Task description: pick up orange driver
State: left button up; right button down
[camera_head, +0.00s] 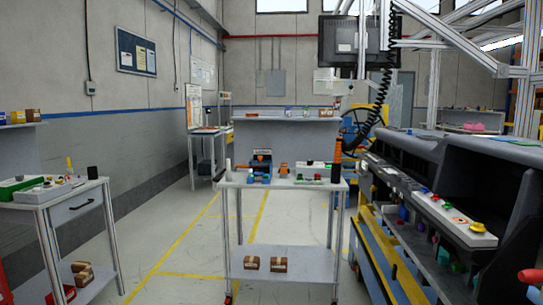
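On the grey cart (240,181) in the middle, a tall dark tool with an orange upper part (337,150) stands upright at the right end of the top. It may be the orange driver, but it is too small to be sure. A smaller orange object (284,169) sits near the middle of the cart top and could also be it. Neither of my grippers shows in the head view. Nothing is seen touching either orange object.
A blue bin (260,176) and small parts share the cart top; two boxes (265,264) lie on its lower shelf. The dashboard module (435,185) stands close on the right, a side table (60,196) on the left. Floor (180,270) between table and cart is clear.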

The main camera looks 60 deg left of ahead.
aim_at(338, 151)
jog(key=u, duration=1.85)
jog(key=i, duration=1.05)
jog(key=u, duration=0.3)
jog(key=i, duration=2.25)
jog(key=z, duration=0.7)
